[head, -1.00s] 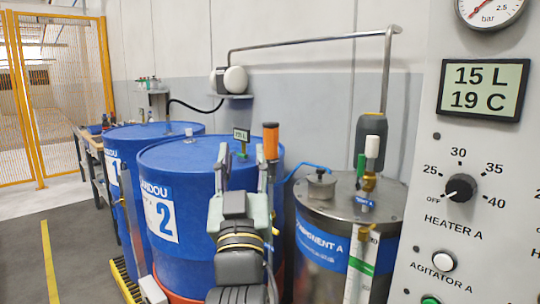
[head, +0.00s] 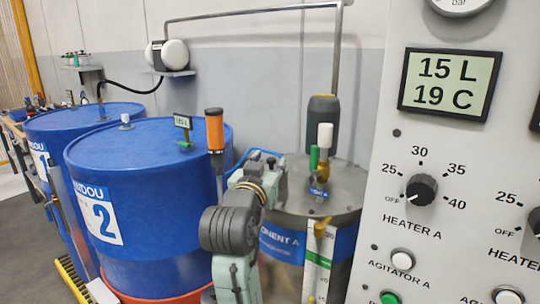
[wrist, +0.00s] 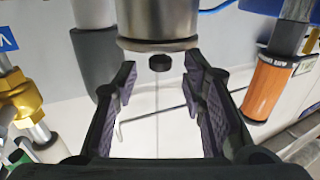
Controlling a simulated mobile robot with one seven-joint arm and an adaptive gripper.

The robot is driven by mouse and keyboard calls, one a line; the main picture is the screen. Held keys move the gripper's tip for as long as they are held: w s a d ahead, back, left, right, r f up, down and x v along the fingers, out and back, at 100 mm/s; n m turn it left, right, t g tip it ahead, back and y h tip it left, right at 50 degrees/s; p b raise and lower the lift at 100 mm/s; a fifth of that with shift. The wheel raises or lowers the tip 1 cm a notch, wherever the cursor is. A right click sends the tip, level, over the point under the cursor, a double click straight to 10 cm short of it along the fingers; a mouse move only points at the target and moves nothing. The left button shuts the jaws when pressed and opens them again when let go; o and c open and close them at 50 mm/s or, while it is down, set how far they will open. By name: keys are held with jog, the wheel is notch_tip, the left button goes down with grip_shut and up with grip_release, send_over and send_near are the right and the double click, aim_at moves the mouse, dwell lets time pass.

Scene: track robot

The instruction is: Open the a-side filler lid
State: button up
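The a-side tank (head: 345,205) is a steel drum with a blue "COMPONENT A" band, right of the blue drums in the head view. My gripper (head: 277,170) is over the left part of its top and hides the filler lid there. In the wrist view, which looks upside down, the filler lid (wrist: 158,25) is a short steel cylinder at the top with a small black knob (wrist: 160,62). My gripper (wrist: 160,75) is open. Its two dark fingers point towards the lid, with the knob in the space between their tips; I see no contact.
An orange-handled tool (head: 214,130) stands to the left, beside blue drum 2 (head: 140,190). The control panel (head: 450,150) stands close on the right.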

aim_at(270, 161)
jog(key=shift+p+x, duration=0.3)
jog(key=shift+x, duration=1.35)
jog(key=shift+c, duration=0.2)
grip_shut()
